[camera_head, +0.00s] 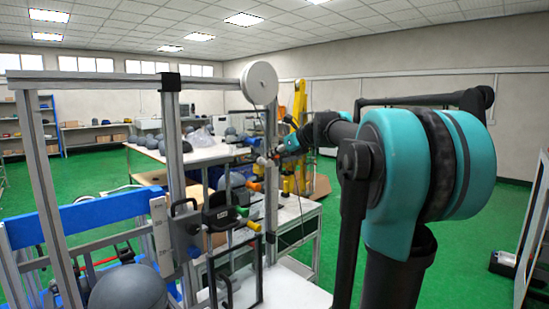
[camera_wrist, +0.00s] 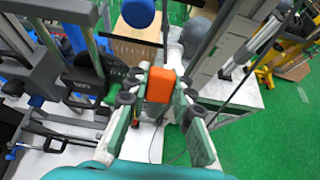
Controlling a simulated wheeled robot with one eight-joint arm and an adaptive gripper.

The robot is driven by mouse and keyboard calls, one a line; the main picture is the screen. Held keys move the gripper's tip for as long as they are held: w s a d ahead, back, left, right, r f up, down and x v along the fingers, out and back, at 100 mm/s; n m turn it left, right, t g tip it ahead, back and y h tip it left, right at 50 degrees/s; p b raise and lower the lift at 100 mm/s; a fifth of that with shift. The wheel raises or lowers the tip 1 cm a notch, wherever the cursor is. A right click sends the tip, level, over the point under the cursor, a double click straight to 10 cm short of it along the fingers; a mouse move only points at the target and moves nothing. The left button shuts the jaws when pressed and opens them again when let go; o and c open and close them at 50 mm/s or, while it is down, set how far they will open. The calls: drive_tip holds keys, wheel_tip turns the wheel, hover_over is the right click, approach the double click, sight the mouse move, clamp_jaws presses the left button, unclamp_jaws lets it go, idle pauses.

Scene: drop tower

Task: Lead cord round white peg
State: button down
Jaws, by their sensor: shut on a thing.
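My gripper (camera_wrist: 160,100) is shut on an orange block-like piece (camera_wrist: 160,84), which sits between its green-and-white fingers. In the head view my gripper (camera_head: 279,150) is small and beside the upright post of the frame. A pale peg (camera_head: 262,161), likely the white peg, sticks out from this post just left of my gripper. A white shape (camera_wrist: 173,56) beyond the orange piece in the wrist view may be the same peg. A thin dark cord (camera_head: 301,205) hangs below my gripper. Whether it touches the peg cannot be told.
A white pulley wheel (camera_head: 259,83) tops the post. A metal frame (camera_head: 172,140) with a dark helmet (camera_head: 128,289) stands left. A white bench (camera_head: 290,290) lies below. Green floor is free at right.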

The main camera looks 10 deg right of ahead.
drive_tip(key=shift+w, duration=3.3)
drive_tip(key=shift+s+d, duration=0.9)
drive_tip(key=shift+s, duration=0.3)
drive_tip(key=shift+s+d, duration=0.9)
drive_tip(key=shift+s, duration=0.3)
drive_tip(key=shift+f, duration=0.1)
